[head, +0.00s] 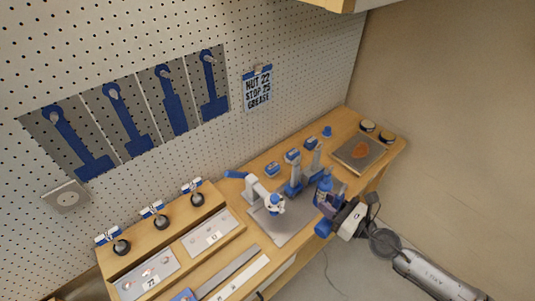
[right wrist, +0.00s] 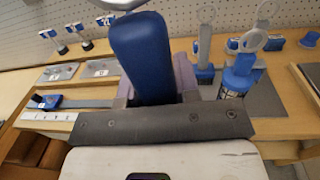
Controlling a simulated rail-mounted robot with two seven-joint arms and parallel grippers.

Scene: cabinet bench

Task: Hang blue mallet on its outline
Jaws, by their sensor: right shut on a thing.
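My right gripper (head: 328,210) is over the right front part of the bench. It is shut on a blue piece (head: 322,229) that I take to be the blue mallet. In the right wrist view, the blue piece (right wrist: 140,55) is upright between the fingers, with part of a pale ring at the top edge. Most of the mallet is hidden or out of frame. Several blue tool outlines (head: 177,100) are on grey panels on the pegboard, far up and left of the gripper; I cannot tell which is the mallet's. My left gripper is not in view.
A blue bottle (right wrist: 236,82) stands close to the right of the held piece. Grey and blue tools (head: 296,178) and a white and blue device (head: 262,196) stand on the bench behind. A wooden rack (head: 165,235) is at left. The air before the outlines looks clear.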

